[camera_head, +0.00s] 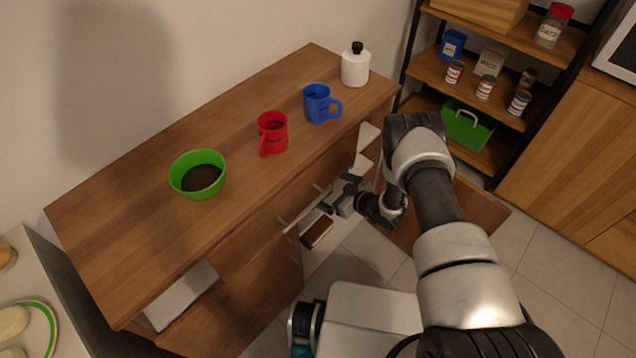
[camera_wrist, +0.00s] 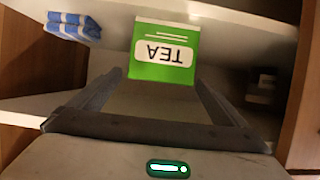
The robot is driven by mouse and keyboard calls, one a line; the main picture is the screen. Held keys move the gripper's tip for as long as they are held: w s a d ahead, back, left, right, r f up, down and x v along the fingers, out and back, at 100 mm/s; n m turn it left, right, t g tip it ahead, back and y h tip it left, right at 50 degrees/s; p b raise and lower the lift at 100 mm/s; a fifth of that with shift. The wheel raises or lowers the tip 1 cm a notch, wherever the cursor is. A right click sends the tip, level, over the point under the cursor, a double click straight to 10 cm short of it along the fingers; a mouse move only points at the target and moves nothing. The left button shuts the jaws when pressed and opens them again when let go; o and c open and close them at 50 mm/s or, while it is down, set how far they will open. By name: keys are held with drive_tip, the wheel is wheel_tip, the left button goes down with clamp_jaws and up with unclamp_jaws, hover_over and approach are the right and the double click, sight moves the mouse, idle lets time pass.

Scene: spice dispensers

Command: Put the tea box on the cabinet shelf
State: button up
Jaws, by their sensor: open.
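The tea box (camera_wrist: 165,50) is green and white. It shows upside down in the wrist view, set against a pale shelf surface (camera_wrist: 235,35) inside the cabinet. My gripper (camera_wrist: 158,84) is open, with one finger on each side of the box's near end; I cannot tell how deep the box sits between them. In the head view my gripper (camera_head: 335,197) reaches into the open front of the wooden cabinet (camera_head: 225,120). The tea box is hidden there by the cabinet top and the arm.
A blue-and-white striped item (camera_wrist: 73,27) and a dark item (camera_wrist: 262,87) are on either side in the wrist view. The cabinet top holds a green bowl (camera_head: 197,174), red mug (camera_head: 272,133), blue mug (camera_head: 320,103) and white bottle (camera_head: 355,66). An open door (camera_head: 478,208) stands at right.

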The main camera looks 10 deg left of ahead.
drive_tip(key=v, duration=0.8)
drive_tip(key=shift+d+p, duration=0.2)
drive_tip(key=shift+p, duration=0.2)
drive_tip(key=shift+s+r, duration=0.1)
